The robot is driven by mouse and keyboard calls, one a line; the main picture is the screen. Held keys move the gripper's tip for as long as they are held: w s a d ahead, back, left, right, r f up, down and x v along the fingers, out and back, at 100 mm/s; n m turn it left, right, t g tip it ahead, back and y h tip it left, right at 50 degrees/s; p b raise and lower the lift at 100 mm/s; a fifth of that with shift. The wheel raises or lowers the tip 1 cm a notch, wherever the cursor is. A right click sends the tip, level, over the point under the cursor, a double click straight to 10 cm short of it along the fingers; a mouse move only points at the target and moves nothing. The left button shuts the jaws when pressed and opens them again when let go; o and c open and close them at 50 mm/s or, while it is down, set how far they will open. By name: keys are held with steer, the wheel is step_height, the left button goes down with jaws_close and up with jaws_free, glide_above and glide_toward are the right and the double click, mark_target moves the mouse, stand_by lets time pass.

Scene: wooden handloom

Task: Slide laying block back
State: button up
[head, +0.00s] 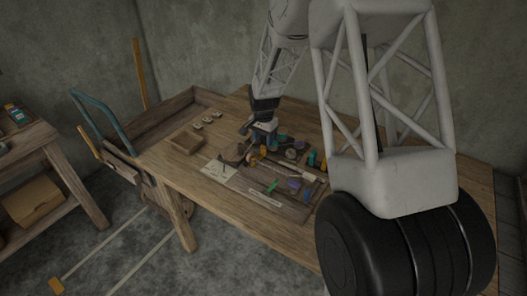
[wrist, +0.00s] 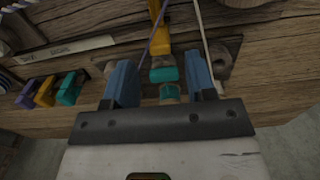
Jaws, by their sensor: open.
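My gripper (wrist: 158,66) is open in the wrist view, with its two blue fingers apart. A teal-topped block (wrist: 164,73) lies between the fingers, with gaps visible on both sides. Another small teal-and-wood piece (wrist: 169,93) shows just below it, partly hidden by the gripper. I cannot tell for certain which piece is the laying block. In the head view my gripper (head: 262,132) is low over the loom parts on the wooden bench (head: 180,163), and the block is too small to make out there.
A yellow piece (wrist: 158,28) and thin purple and white strands stand beyond the fingers. Purple, yellow and teal blocks (wrist: 45,91) line the edge at left, near a labelled strip (wrist: 65,48).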

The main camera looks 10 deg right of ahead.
mark_target(263, 146)
steer(key=shift+f, duration=3.25)
jaws_close()
